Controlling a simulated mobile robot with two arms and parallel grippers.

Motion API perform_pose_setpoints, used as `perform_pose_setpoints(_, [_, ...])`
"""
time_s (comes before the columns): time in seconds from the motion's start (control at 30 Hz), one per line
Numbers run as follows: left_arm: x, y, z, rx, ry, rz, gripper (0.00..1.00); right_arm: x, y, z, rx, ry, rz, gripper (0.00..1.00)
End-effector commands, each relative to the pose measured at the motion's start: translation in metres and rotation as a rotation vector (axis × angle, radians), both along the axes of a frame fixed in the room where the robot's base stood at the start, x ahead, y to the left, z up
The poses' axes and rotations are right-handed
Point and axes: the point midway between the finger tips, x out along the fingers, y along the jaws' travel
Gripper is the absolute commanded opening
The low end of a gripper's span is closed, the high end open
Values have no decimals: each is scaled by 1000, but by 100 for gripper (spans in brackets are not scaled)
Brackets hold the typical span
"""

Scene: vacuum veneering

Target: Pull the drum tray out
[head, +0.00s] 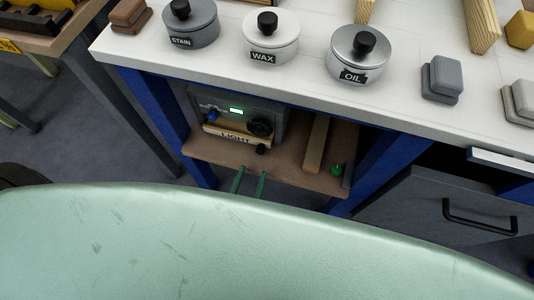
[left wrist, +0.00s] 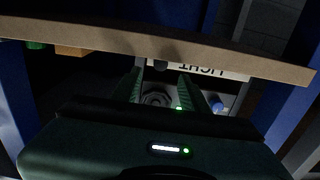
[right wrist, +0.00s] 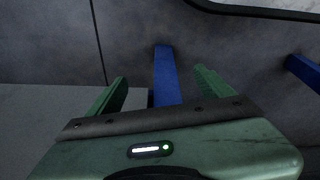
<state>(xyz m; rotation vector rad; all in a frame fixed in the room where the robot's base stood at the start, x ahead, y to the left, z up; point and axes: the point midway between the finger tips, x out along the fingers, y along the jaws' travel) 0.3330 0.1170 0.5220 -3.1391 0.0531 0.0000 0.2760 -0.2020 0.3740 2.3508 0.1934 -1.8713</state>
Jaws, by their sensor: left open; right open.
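A brown shelf-like tray (head: 210,152) sits under the white workbench; I cannot tell for certain that it is the drum tray, and no drum is clear to see. It carries a grey unit (head: 268,108) with a lit green display and a block labelled LIGHT (head: 226,134). My left gripper (head: 251,176) is open at the tray's front edge. In the left wrist view its fingers (left wrist: 160,82) stand apart near the tray's edge (left wrist: 75,38); contact is unclear. My right gripper (right wrist: 160,82) is open and empty, with a blue post behind its fingers; the head view does not show it.
Stain (head: 190,24), wax (head: 270,38) and oil (head: 359,54) pots stand on the workbench (head: 150,52). Blue legs (head: 375,172) flank the tray. A wooden strip (head: 317,143) and a green knob (head: 337,169) are at its right. A grey drawer with a black handle (head: 480,222) is at right.

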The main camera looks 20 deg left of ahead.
Motion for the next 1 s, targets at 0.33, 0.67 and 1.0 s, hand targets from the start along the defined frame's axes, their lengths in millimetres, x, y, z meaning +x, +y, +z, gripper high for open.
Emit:
perform_pose_setpoints(0.33, [52,-1,1,-1,-3,1,44,4,0,14,1,-8,-1,82])
perform_pose_setpoints(0.67, [75,-2,1,-1,0,1,44,6,1,22,1,-11,-2,82])
perform_pose_setpoints(1.0, [75,-2,0,-1,1,0,3,6,1,23,2,-12,-2,82])
